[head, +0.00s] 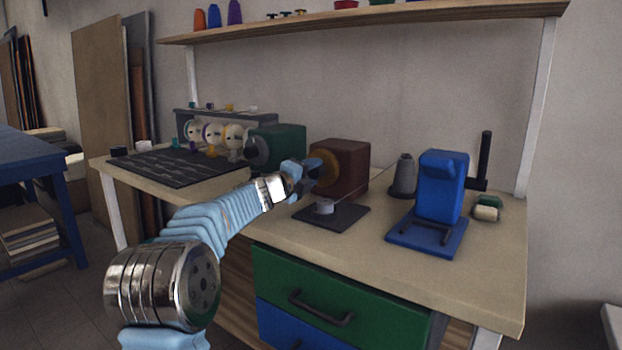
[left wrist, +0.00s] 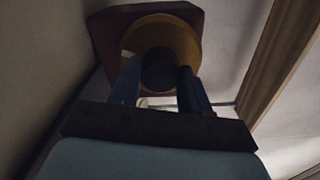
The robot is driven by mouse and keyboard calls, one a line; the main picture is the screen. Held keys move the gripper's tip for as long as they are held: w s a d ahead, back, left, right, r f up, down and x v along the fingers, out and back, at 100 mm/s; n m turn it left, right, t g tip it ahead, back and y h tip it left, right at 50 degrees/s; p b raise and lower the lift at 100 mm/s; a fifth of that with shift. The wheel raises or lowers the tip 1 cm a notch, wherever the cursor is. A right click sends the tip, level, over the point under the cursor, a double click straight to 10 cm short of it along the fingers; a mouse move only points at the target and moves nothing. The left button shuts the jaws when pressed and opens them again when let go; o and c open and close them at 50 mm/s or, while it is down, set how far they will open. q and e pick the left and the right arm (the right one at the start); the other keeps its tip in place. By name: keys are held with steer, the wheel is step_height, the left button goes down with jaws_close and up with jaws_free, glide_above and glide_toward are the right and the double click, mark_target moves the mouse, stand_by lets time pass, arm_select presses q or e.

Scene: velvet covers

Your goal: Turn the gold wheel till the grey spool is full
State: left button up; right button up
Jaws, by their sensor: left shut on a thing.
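The gold wheel (head: 327,163) is on the near left side of a dark red-brown box (head: 349,165) on the bench. My left gripper (head: 313,176) is at the wheel and partly covers it. In the left wrist view the gold wheel (left wrist: 188,38) fills the upper middle, with a dark round hub (left wrist: 160,70) at its centre. The fingers of the left gripper (left wrist: 157,76) are shut on this hub, one on each side. A small grey spool (head: 324,206) stands on a black plate before the box; how full it is I cannot tell. My right gripper is not in view.
A dark green box (head: 277,146) is left of the wheel, close to my arm. A grey thread cone (head: 403,177) and a blue stand (head: 438,190) are to the right. A rack of pale reels (head: 213,133) is behind left. The bench front right (head: 470,275) is clear.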

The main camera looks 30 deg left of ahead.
arm_select(q)
steer(key=m+b, duration=0.1)
steer(key=m, duration=0.1)
steer(key=m+b, duration=0.1)
steer(key=m, duration=0.2)
steer(key=shift+f+m, duration=0.2)
steer(key=shift+m, duration=0.1)
steer(key=m+b, duration=0.2)
steer(key=m, duration=0.3)
steer(key=m+b, duration=0.2)
steer(key=m, duration=0.2)
steer(key=shift+m, duration=0.4)
steer(key=m+b, duration=0.2)
steer(key=m, duration=0.2)
steer(key=shift+m, duration=0.3)
steer(key=o, duration=1.1)
steer(key=shift+r, duration=0.1)
steer(key=shift+c, duration=0.2)
steer(key=shift+s, duration=0.1)
